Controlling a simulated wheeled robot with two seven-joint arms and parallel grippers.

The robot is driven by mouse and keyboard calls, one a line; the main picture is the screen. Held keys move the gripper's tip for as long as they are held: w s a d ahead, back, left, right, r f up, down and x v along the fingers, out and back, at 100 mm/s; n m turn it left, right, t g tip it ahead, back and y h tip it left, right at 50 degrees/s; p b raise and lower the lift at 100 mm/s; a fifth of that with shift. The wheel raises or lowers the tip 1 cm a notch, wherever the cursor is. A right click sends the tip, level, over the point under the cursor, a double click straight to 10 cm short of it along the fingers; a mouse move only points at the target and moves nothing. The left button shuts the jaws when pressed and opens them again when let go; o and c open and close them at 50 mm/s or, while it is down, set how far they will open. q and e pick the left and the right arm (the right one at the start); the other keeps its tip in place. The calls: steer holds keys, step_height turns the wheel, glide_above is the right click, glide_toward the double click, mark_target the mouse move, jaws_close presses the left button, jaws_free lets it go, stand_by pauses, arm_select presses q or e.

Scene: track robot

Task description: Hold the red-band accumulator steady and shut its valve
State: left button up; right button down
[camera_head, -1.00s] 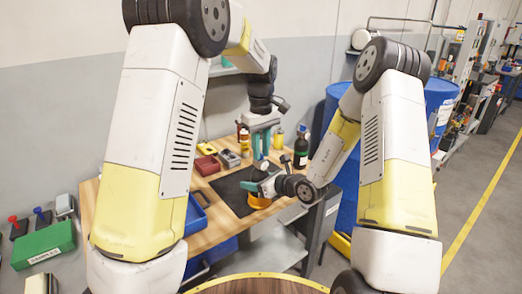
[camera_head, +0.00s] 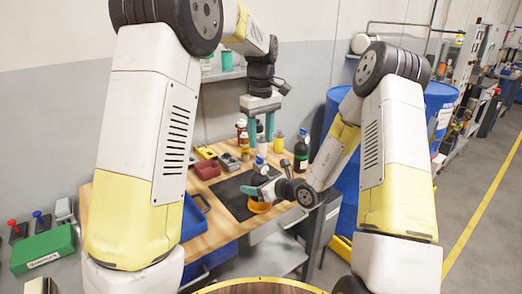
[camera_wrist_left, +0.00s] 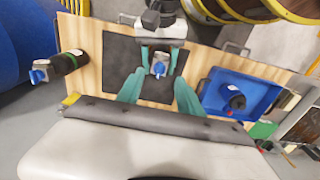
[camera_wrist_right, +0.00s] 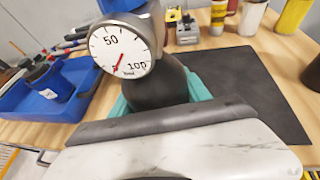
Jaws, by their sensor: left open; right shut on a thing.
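The held accumulator has a dark body (camera_wrist_right: 158,88) and a white gauge (camera_wrist_right: 122,50) whose red needle points down-left. Its blue valve handle (camera_wrist_left: 159,68) faces up in the left wrist view and also shows in the head view (camera_head: 261,161). My right gripper (camera_head: 254,190) is shut on the body from the side, above the black mat.
The black mat (camera_head: 232,200) lies on the wooden bench. A green-band accumulator (camera_head: 301,152) stands at the right. A blue tray (camera_wrist_left: 217,104) holds another blue-topped item. A red bin (camera_head: 207,169) and several bottles stand at the back.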

arm_select(q)
step_height(320, 180, up, 6)
stand_by(0.5)
arm_select(e)
steer(key=shift+c, duration=2.1)
jaws_free()
